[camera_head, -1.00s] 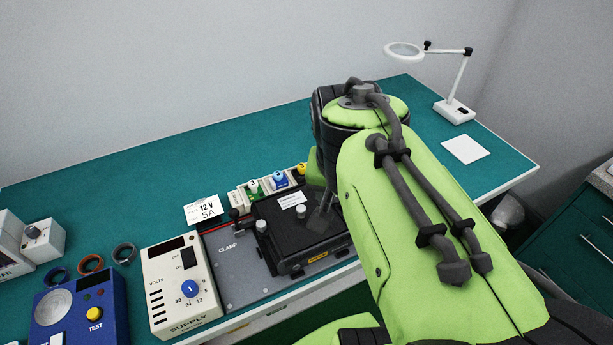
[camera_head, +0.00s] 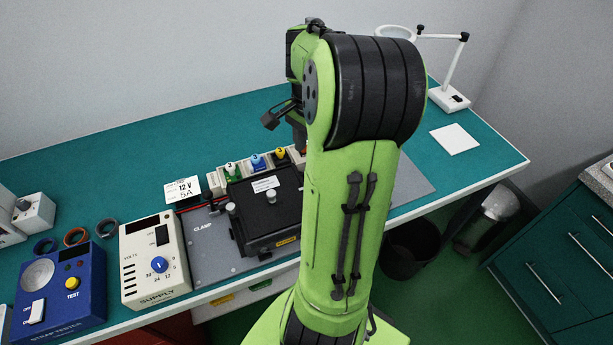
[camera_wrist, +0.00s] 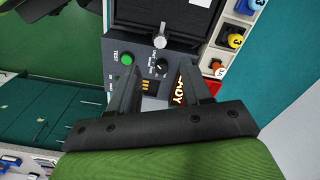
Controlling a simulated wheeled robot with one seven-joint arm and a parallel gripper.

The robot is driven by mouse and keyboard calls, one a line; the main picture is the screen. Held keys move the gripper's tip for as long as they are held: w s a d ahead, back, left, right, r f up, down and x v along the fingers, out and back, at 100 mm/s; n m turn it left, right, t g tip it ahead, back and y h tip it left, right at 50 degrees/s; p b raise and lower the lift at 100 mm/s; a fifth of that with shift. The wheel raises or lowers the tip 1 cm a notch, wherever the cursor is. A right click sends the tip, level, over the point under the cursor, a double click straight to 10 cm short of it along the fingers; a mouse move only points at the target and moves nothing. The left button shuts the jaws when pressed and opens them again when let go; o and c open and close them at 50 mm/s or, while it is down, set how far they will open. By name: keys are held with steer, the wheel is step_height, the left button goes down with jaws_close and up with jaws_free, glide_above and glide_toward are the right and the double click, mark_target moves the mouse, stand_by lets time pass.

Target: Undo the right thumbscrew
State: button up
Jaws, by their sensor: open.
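The black lidded unit (camera_head: 285,220) sits on the grey plate (camera_head: 205,250). A silver thumbscrew (camera_wrist: 160,41) shows at the unit's edge in the wrist view, above the fingertips in the picture; it appears to be the right one. In the head view my arm hides that side. Another silver screw (camera_head: 232,208) stands at the unit's left, and a silver knob (camera_head: 271,196) at the lid's middle. My gripper (camera_wrist: 160,82) is open and empty over a panel with a green TEST button (camera_wrist: 126,59), a rotary knob (camera_wrist: 162,67) and lit lettering. It is apart from the thumbscrew.
Holders with coloured numbered tops (camera_head: 256,162) stand behind the unit. The cream supply box (camera_head: 150,265) and blue tester (camera_head: 62,290) are to the left. A magnifier lamp (camera_head: 450,98) and white card (camera_head: 455,139) are at the right. A dark bin (camera_head: 410,250) is on the floor.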

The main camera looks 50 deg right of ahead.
step_height(320, 180, down, 10)
steer(key=shift+f+b, duration=0.1)
steer(key=shift+b, duration=0.95)
jaws_close()
